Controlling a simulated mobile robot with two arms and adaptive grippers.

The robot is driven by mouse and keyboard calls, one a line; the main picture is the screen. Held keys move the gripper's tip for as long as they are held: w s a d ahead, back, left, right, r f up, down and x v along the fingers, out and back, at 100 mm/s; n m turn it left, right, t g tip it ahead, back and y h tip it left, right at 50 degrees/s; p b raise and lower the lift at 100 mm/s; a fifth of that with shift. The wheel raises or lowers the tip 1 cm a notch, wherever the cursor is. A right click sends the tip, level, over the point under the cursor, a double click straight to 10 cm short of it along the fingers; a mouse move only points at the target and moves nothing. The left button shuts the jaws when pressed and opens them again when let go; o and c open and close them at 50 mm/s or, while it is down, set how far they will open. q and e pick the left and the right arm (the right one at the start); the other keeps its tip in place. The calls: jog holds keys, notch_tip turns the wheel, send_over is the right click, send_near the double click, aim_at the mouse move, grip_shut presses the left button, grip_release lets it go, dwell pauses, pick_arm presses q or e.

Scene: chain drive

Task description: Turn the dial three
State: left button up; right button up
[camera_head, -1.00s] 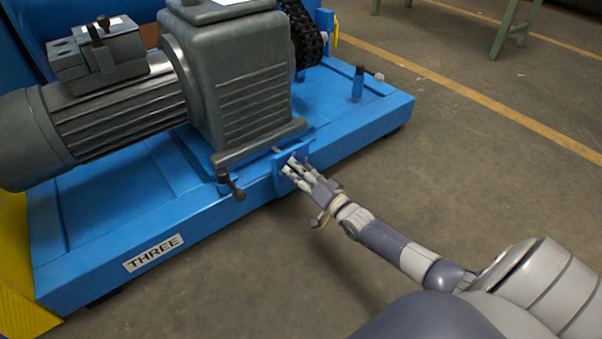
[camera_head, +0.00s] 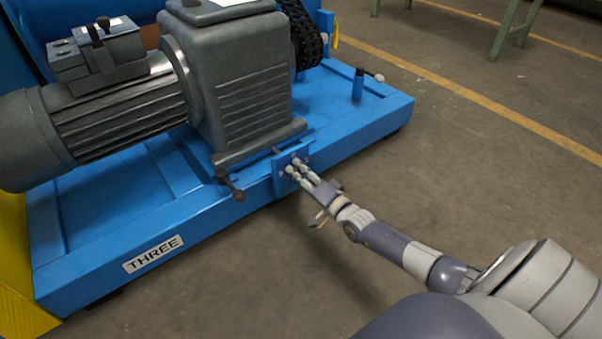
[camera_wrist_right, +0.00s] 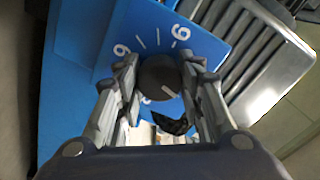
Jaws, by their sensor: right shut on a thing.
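The dial (camera_wrist_right: 160,80) is a dark round knob with a white line mark pointing to the lower right in the right wrist view. It sits on a blue panel (camera_wrist_right: 150,30) with white ticks and numerals around it. In the head view this panel (camera_head: 278,178) is at the front edge of the blue base. My right gripper (camera_head: 293,168) reaches it there. In the wrist view its two fingers stand on either side of the dial, and the gripper (camera_wrist_right: 158,78) is shut on it. The fingers hide part of the scale. My left gripper is not in view.
The blue base (camera_head: 90,215) carries a plate (camera_head: 153,254) reading THREE, a grey motor and gearbox (camera_head: 245,85), and a chain (camera_head: 300,35). A dark handle (camera_head: 231,184) sticks out left of the panel. The floor (camera_head: 480,190) is clear.

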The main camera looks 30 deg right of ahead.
jog(key=m+b, duration=0.1)
jog(key=m, duration=0.3)
jog(key=shift+f+m, duration=0.1)
jog(key=shift+m, duration=0.2)
jog(key=m+b, duration=0.1)
jog(key=m, duration=0.3)
jog(key=shift+f+m, duration=0.1)
jog(key=shift+m, duration=0.2)
jog(key=m+b, duration=0.2)
jog(key=m, duration=0.2)
jog(key=shift+m, duration=0.3)
jog(key=m+b, duration=0.3)
jog(key=m, duration=0.5)
jog(key=shift+b, duration=0.4)
jog(key=m, duration=0.7)
jog(key=shift+m, duration=2.1)
jog(key=shift+a, duration=0.1)
